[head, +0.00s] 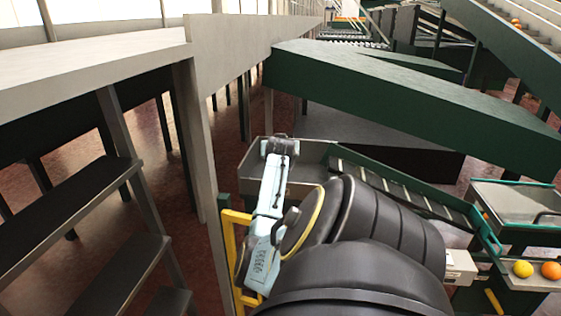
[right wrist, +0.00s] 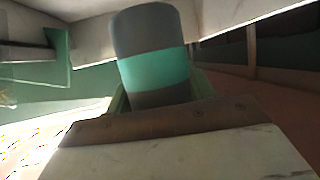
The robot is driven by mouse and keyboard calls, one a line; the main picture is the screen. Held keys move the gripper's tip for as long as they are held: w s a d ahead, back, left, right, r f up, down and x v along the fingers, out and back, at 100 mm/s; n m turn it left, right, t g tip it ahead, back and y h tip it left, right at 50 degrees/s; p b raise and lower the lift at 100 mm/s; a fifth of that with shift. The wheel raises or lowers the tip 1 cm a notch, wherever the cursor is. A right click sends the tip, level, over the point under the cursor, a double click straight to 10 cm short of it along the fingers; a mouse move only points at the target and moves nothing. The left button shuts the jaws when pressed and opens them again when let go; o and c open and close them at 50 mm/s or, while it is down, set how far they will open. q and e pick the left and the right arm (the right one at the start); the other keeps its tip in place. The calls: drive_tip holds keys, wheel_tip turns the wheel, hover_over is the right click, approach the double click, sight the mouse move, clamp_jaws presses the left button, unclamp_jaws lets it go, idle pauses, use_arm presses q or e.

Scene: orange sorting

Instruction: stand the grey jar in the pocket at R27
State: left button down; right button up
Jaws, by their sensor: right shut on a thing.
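The grey jar (right wrist: 151,32) with a teal band shows in the right wrist view, upper middle, slightly tilted in the picture. My right gripper (right wrist: 156,97) is shut on it; its near body hides the jar's lower part. In the head view my right arm fills the lower middle, and I cannot make out the jar there. My left gripper is in neither view. I cannot make out a pocket marked R27 in either view.
A dark green slanted panel (head: 420,100) lies beyond my arm. A pale ledge (head: 90,75) and a dark stepped frame (head: 70,215) stand at left. A grey tray (head: 310,152) is just past my arm. Two oranges (head: 523,269) (head: 551,270) lie at lower right.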

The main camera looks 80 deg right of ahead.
drive_tip(key=f, duration=0.4)
drive_tip(key=shift+s, duration=0.2)
drive_tip(key=shift+f, duration=2.05)
